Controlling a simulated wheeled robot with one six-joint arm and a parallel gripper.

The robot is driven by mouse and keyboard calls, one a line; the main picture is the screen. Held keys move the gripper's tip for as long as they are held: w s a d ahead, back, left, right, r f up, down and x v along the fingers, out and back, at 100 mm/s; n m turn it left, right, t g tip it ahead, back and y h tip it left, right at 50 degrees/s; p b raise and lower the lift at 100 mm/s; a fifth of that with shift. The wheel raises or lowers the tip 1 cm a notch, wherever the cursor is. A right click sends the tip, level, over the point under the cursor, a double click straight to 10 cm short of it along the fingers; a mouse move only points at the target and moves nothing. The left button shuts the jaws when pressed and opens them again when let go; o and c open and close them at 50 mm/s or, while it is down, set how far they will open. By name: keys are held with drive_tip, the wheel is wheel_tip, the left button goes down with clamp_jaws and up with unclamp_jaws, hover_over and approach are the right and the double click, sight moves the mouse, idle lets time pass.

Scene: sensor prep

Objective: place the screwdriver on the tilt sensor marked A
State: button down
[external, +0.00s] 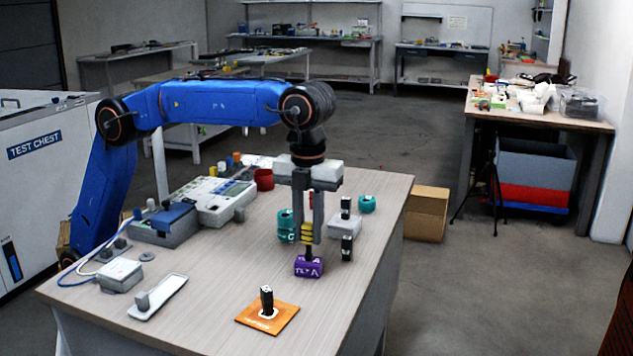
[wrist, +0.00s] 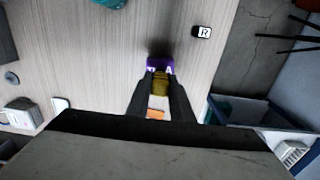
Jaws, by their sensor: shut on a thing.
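My gripper (external: 308,238) points straight down over the table and is shut on the screwdriver (external: 307,231), which has a yellow grip and a dark lower part. The screwdriver is upright between the fingers. The purple tilt sensor marked A (external: 309,268) is directly below it on the table. The dark lower end meets the top of the sensor in the external view; I cannot tell whether it rests there. In the wrist view, the yellow grip (wrist: 160,84) sits between the fingertips (wrist: 161,78), and the purple sensor (wrist: 160,65) shows just beyond, partly hidden.
A teal cylinder (external: 286,227) stands close left of my gripper, another teal piece (external: 367,204) behind right. A small black block (external: 347,248) stands right of the sensor. An orange plate (external: 282,318) with a black piece lies in front. The table's front right is clear.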

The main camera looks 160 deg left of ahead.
drive_tip(key=c, duration=1.6)
unclamp_jaws()
drive_tip(key=shift+o, duration=0.2)
wheel_tip(320, 180, up, 12)
drive_tip(key=shift+r, duration=0.1)
